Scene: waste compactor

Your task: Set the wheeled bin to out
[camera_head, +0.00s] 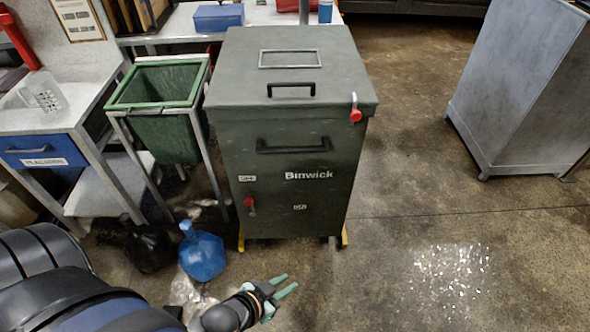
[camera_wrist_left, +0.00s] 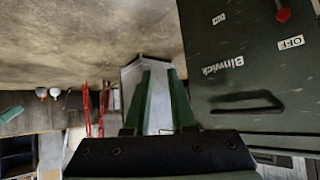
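The dark green Binwick compactor (camera_head: 293,125) stands upright in the middle of the head view. Its front panel (camera_head: 300,180) has a black bar handle (camera_head: 293,147), a red knob at lower left and yellow feet at the floor. The panel sits flush under the lid, and I cannot make out a wheeled bin apart from it. My right gripper is out of view.
A blue bag (camera_head: 202,256) and a black bag (camera_head: 149,248) lie on the floor left of my left gripper. A green tub (camera_head: 165,120) hangs in a metal stand beside the compactor. A grey cabinet (camera_head: 520,90) stands at right. The floor at front right is clear except for bright specks.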

